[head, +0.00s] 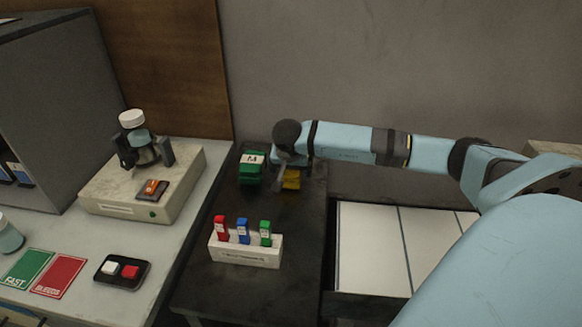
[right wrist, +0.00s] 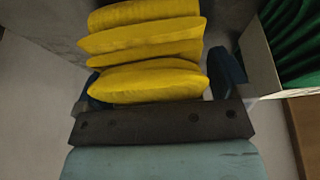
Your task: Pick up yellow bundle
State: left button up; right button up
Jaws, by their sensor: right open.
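The yellow bundle (head: 292,181) lies on the dark table, partly hidden by my right gripper (head: 281,181) in the head view. In the right wrist view the yellow bundle (right wrist: 145,45) is several plump folded layers stacked together. My right gripper (right wrist: 160,85) is open, with one dark finger on each side of the nearest yellow layer. I cannot tell whether the fingers touch it. My left gripper is not in view.
A green bundle (head: 250,175) with a white "M" label stands just left of the yellow one. A white holder (head: 245,252) with red, blue and green tags stands nearer on the dark table (head: 195,290). A white divided bin (head: 372,245) is at right.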

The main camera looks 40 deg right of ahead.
jog(key=shift+c, duration=0.3)
jog(key=c, duration=1)
jog(key=shift+r, duration=0.15)
